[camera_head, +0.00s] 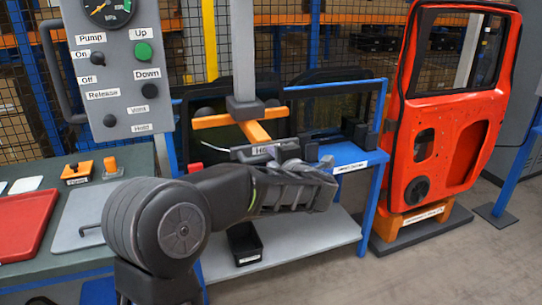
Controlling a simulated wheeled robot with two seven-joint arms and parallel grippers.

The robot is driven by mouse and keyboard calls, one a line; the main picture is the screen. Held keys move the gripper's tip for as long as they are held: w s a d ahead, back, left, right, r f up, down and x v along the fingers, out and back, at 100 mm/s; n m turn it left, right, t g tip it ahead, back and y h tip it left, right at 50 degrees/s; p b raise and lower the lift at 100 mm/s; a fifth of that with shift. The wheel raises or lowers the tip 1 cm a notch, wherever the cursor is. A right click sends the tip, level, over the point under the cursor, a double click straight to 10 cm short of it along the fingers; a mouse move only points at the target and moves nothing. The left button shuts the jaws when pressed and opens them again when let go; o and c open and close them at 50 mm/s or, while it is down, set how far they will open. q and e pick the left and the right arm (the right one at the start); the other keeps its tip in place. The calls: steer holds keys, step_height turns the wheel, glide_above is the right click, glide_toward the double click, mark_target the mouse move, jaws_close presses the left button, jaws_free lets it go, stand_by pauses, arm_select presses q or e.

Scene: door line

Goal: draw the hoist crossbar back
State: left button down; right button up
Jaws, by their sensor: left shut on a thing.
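The hoist hangs from a grey vertical column (243,50) in the middle of the head view. Its orange crossbar (215,121) has dark round pads at both ends, and an orange arm (256,132) runs toward me to a grey handle bar with a partly hidden label (262,151). My left gripper (302,168) reaches in from the left and is shut at this handle bar. Its fingers and wrist hide part of the bar, so the exact contact is hard to see. My right gripper is not in view.
A control panel (120,75) with Pump, Up, Down and Release controls hangs at left. Below it is a bench with a red tray (22,222). A blue-framed rack (345,157) with dark-framed panes stands behind the hoist. An orange-red door (440,130) stands at right; floor in front is clear.

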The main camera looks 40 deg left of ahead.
arm_select(q)
steer(key=shift+d+f, duration=0.2)
steer(key=shift+f, duration=0.05)
steer(key=c, duration=1.7)
jaws_free()
steer(key=o, duration=0.3)
steer(key=shift+s+d+r, duration=0.1)
steer(key=shift+s+r, duration=0.05)
steer(key=shift+o, duration=0.3)
steer(key=shift+r, duration=0.1)
steer(key=v, duration=0.7)
steer(key=shift+s+d+b, duration=0.2)
steer(key=shift+d+b, duration=0.1)
steer(key=shift+b, duration=0.15)
